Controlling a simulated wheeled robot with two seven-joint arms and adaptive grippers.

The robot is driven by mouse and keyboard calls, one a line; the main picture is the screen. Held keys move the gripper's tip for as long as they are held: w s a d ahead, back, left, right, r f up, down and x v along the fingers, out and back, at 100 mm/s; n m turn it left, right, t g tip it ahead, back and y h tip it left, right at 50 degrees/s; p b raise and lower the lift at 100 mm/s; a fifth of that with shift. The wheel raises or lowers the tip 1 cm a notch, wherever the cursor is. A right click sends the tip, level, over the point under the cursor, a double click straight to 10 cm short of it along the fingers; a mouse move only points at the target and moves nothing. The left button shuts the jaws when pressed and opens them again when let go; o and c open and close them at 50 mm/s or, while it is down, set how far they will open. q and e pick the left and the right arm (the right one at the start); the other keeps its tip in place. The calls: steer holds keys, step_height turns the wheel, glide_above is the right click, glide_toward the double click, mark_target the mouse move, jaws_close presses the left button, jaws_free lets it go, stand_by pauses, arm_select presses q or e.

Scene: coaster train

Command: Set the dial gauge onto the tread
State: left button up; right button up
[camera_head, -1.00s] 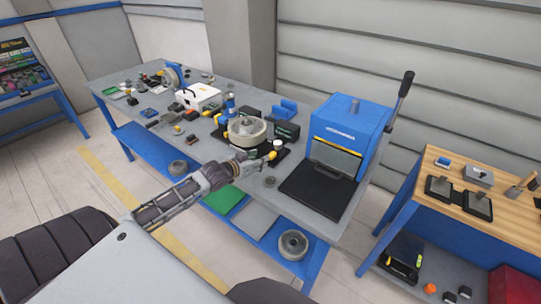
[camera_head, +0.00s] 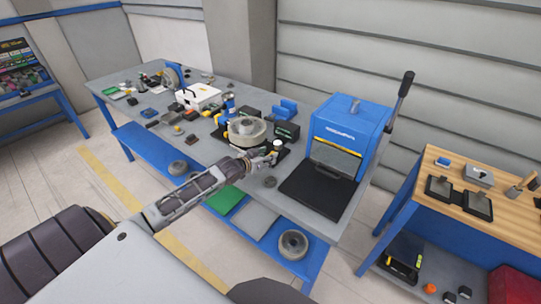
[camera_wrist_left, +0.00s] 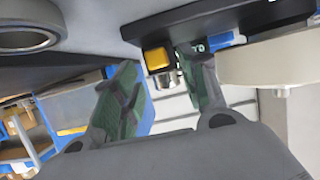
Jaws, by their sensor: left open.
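The grey wheel (camera_head: 246,129), the likely bearer of the tread, stands on a dark fixture on the long bench. It shows as a pale rounded form at the right of the left wrist view (camera_wrist_left: 280,62). My left gripper (camera_head: 272,157) is open at the fixture's front right corner, beside a small white-topped part (camera_head: 278,144). In the left wrist view the fingers (camera_wrist_left: 162,98) are apart. Contact is unclear. My right gripper is not in view.
A blue press (camera_head: 350,130) with a black plate stands right of the gripper. A small grey ring (camera_head: 270,182) lies near the bench front. A white case (camera_head: 198,96) and several small parts crowd the left. A wood-topped bench (camera_head: 480,225) stands at far right.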

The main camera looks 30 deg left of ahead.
mark_target(275, 151)
arm_select(q)
steer(key=shift+x, duration=1.5)
jaws_close()
